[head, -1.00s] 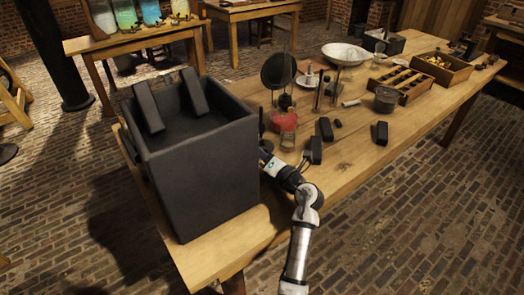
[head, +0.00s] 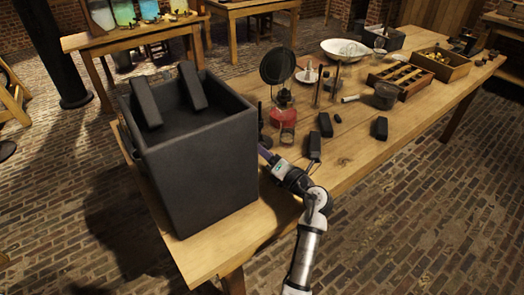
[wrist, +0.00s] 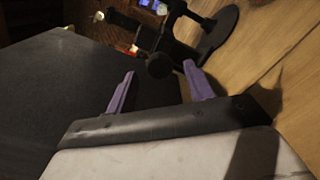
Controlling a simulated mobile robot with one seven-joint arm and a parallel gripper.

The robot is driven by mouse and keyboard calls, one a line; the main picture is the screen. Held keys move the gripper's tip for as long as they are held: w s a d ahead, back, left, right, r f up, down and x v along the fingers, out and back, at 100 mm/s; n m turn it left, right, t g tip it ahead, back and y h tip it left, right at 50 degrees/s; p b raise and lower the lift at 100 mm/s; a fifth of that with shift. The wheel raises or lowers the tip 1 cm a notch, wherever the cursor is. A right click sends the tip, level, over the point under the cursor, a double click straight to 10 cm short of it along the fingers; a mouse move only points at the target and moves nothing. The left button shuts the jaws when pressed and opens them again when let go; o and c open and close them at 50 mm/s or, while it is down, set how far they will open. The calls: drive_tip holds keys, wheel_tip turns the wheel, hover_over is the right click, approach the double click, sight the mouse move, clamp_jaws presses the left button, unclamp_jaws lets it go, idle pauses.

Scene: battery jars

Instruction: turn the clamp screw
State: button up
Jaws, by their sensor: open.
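A dark clamp stand (head: 262,128) stands on the table just right of the large black box, partly hidden behind it in the head view. In the wrist view its round base (wrist: 218,35) and dark post show at the top. A round dark knob (wrist: 160,66), which looks like the clamp screw, faces me. My gripper (wrist: 159,72) is open, with its purple fingers on either side of the knob. The knob lies at or just past the fingertips; I cannot tell whether they touch it. In the head view my gripper (head: 264,152) reaches in beside the box's right wall.
The large black box (head: 200,180) stands close to my gripper's left. A red-based lamp (head: 283,128), a dark round disc (head: 277,65) and dark blocks (head: 325,125) stand or lie nearby. A wooden rack (head: 402,80) is farther right. The table's near right part is clear.

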drive_tip(key=b+v, duration=0.2)
drive_tip(key=v, duration=0.8)
drive_tip(key=shift+s+d, duration=0.15)
drive_tip(key=shift+s, duration=0.05)
